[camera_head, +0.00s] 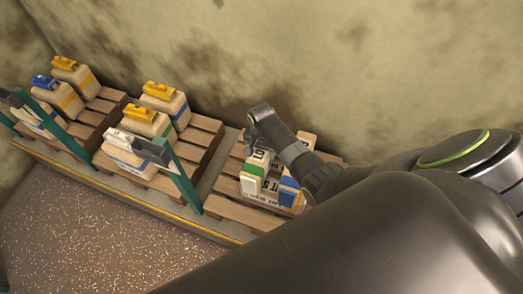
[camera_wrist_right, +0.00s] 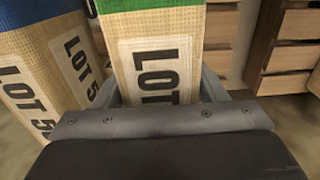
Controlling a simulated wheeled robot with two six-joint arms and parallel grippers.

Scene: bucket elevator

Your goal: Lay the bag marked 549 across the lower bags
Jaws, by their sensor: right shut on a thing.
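My right gripper (camera_wrist_right: 160,92) is shut on a tan bag with a green band (camera_wrist_right: 145,55), one finger on each side of it. Its label reads "LOT"; my gripper covers the rest, so I cannot tell if it is 549. In the head view my right gripper (camera_head: 262,140) reaches down over the right pallet, its fingertips largely hidden. The green-banded bag (camera_head: 253,178) is beside a blue-banded bag (camera_head: 289,190), above a lower printed bag. In the wrist view, blue-banded bags (camera_wrist_right: 35,65) with cut-off LOT labels stand left of the held bag. My left gripper is out of view.
The right wooden pallet (camera_head: 262,217) has bare slats around its bags. Pallets to the left carry several bags with yellow, blue or white tops (camera_head: 158,93). Teal posts (camera_head: 186,183) stand along the yellow-edged platform (camera_head: 150,202). A stained wall is behind.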

